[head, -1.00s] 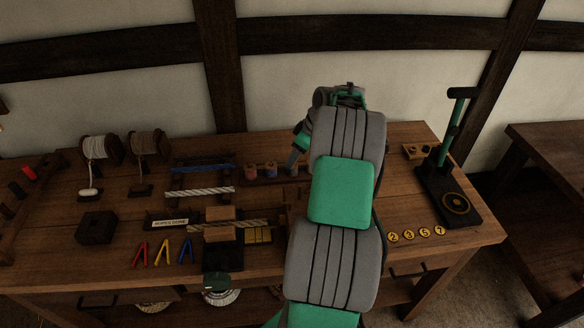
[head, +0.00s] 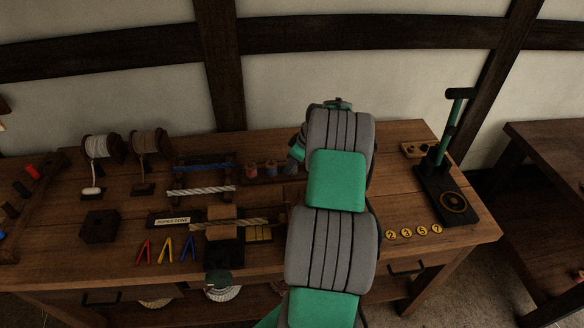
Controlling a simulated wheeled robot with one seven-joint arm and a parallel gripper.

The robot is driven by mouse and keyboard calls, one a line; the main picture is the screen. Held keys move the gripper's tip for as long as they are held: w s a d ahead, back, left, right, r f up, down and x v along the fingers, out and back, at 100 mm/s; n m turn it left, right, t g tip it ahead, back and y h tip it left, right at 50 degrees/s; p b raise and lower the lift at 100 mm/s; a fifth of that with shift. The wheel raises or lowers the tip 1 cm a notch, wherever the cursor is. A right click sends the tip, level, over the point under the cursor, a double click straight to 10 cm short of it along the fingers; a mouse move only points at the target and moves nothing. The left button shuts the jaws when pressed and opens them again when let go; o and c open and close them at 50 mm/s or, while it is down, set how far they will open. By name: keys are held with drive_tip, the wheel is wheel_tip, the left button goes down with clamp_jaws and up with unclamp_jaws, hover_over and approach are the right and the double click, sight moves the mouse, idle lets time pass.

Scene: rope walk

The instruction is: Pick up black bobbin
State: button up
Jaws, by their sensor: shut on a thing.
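No black bobbin can be made out in the head view. A small rack (head: 262,179) near the middle of the bench holds several small bobbins, among them a reddish one (head: 251,170) and a bluish one (head: 287,168). The right part of this rack is hidden behind my arm. My gripper is also hidden behind my arm; only a green and grey part of the arm shows just above the rack. What the jaws hold cannot be seen.
Two large spools (head: 100,148) stand at the back left. A black block (head: 100,224), coloured clips (head: 167,249) and rope fixtures (head: 202,191) lie on the left half. Yellow number discs (head: 407,233) and a green-handled lever press (head: 447,195) stand to the right.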

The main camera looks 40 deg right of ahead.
clamp_jaws()
drive_tip(key=shift+r, duration=0.1)
wheel_tip(320, 180, up, 10)
drive_tip(key=shift+r+b, duration=0.1)
drive_tip(key=shift+b, duration=0.9)
